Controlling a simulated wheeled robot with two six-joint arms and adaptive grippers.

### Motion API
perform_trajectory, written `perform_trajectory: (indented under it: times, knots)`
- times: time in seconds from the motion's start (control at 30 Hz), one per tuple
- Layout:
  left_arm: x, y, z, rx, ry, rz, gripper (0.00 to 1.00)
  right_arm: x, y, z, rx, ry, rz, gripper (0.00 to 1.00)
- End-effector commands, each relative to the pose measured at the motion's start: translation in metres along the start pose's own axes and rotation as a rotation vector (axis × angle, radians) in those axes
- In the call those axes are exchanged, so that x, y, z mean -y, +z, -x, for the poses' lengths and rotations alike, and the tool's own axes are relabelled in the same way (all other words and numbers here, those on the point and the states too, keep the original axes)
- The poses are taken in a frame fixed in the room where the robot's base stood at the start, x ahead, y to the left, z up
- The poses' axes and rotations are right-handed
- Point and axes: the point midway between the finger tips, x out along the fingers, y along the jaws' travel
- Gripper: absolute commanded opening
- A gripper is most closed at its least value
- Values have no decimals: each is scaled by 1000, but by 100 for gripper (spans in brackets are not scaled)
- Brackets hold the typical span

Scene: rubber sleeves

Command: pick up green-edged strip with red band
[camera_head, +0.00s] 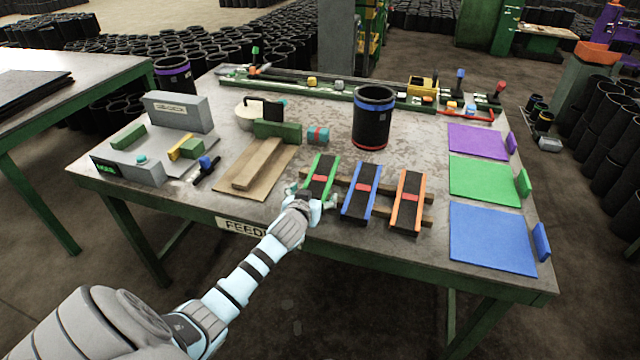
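The green-edged strip (320,174) is black with green long edges and a red band across its middle. It lies tilted on the wooden rails (339,188), leftmost of three similar strips. My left gripper (311,194) is at its near end, with one finger on each side of the strip. The fingers look spread, and I cannot tell whether they touch the edges. The near end of the strip is partly hidden by the gripper. My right gripper is not in view.
A blue-edged strip (362,191) and an orange-edged strip (408,200) lie close to the right. A black cylinder (373,120) stands behind. Purple (478,141), green (484,181) and blue (491,238) mats are at the right. A board with a wooden piece (257,163) is at the left.

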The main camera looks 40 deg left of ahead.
Motion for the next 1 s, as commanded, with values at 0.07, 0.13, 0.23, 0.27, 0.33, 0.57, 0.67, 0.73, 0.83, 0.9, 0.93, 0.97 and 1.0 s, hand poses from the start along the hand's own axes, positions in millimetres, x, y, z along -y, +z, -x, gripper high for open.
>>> perform_trajectory:
  times: [0.07,0.13,0.23,0.27,0.33,0.57,0.67,0.73,0.83,0.9,0.93,0.97,1.0]
  knots:
    - [0,-1,1,0,0,0,82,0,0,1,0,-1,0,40]
    - [0,-1,1,0,0,-1,72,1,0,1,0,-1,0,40]
    - [0,-1,1,0,0,-1,56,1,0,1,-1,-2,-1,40]
    - [0,-1,1,0,0,-1,51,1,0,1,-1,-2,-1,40]
    - [0,-1,1,0,0,-1,40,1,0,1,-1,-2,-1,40]
    - [0,-1,1,-1,0,-1,29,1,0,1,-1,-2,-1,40]
    - [0,-3,2,-1,0,-1,29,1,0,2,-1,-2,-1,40]
    - [0,-8,4,-2,0,-1,29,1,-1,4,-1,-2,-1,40]
    - [0,-22,9,-4,0,-2,29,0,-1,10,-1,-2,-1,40]
    - [0,-38,16,-5,1,-2,29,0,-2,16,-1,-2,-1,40]
    - [0,-46,19,-5,0,-1,29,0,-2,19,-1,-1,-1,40]
    - [0,-56,23,-5,1,-1,29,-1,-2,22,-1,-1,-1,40]
    - [0,-70,29,-7,0,-3,29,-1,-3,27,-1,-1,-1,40]
